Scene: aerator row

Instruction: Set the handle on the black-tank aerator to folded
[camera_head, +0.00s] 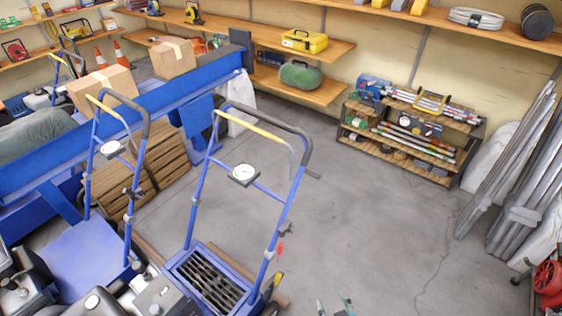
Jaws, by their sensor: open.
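Two blue-framed walk-behind machines stand at the left and centre, both with handles raised. The nearer handle (197,185) rises from a machine with a dark slatted deck (207,279). It has a yellow bar, a black grip, a round white gauge (243,172) and a red tag low on its right leg. The other handle (94,160) rises beside a flat blue deck (85,255). Engines at the lower left are cut off, and I cannot tell which machine has the black tank. My gripper (335,306) shows only its greenish tips at the bottom edge, open, right of the nearer machine.
A blue beam (120,128) with cardboard boxes (172,58) runs across the left. A low shelf rack (408,138) stands at the back wall. Metal pipes (510,190) lean at the right, with a red reel (548,280) below. The floor (370,230) between is clear.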

